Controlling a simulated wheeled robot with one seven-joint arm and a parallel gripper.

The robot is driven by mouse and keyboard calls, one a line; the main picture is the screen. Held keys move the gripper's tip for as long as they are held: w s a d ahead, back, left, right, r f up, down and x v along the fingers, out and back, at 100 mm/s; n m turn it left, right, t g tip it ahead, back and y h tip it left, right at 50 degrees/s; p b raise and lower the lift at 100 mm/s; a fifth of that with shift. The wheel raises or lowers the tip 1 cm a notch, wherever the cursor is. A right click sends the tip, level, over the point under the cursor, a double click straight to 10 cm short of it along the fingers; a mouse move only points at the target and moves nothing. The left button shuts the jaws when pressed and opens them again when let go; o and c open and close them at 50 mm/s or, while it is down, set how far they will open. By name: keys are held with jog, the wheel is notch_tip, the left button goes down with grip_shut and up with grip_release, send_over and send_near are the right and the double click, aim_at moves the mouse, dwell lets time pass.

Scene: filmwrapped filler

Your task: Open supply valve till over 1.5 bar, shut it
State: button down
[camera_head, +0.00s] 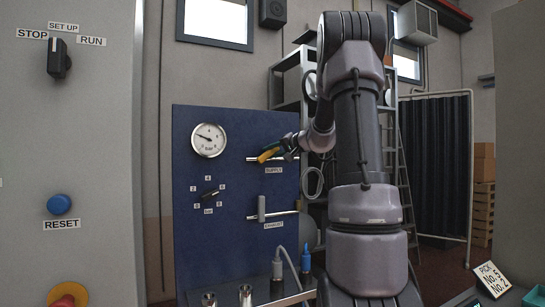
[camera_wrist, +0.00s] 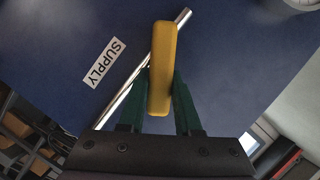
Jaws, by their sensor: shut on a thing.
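The supply valve's yellow lever handle (camera_head: 268,155) is on the upper pipe of the blue panel (camera_head: 225,235), above the SUPPLY label. My gripper (camera_head: 279,149) is shut on this handle. In the wrist view the yellow handle (camera_wrist: 161,70) stands between my green fingers (camera_wrist: 158,100), slanted across the silver pipe (camera_wrist: 184,18) rather than in line with it. The round pressure gauge (camera_head: 208,139) is at the panel's upper left. Its needle points left and slightly up; the numbers are too small to read.
Below, a grey lever (camera_head: 262,207) stands upright on a second pipe. A small selector knob (camera_head: 210,194) is left of it. A cabinet at left carries a mode switch (camera_head: 59,58) and a blue RESET button (camera_head: 59,204). Connectors (camera_head: 277,268) stand at the panel's foot.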

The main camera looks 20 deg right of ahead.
aim_at(257, 149)
jog(key=n, duration=0.1)
jog(key=a+r+n+h, duration=0.1)
jog(key=shift+a+r+n+g+h, duration=0.1)
jog(key=shift+n+g+h, duration=0.2)
jog(key=shift+n+g, duration=0.1)
jog(key=shift+s+a+r+n+h, duration=0.1)
jog(key=shift+a+r+n+h, duration=0.05)
jog(key=shift+a+n+h, duration=0.3)
jog(key=shift+a+r+n+h, duration=0.1)
jog(key=shift+n+h, duration=0.15)
jog(key=shift+n, duration=0.3)
jog(key=shift+a+r+n+h, duration=0.15)
jog(key=shift+a+n+h, duration=0.85)
jog(key=shift+n, duration=0.5)
jog(key=c, duration=0.6)
grip_release()
jog(key=shift+s+r, duration=0.1)
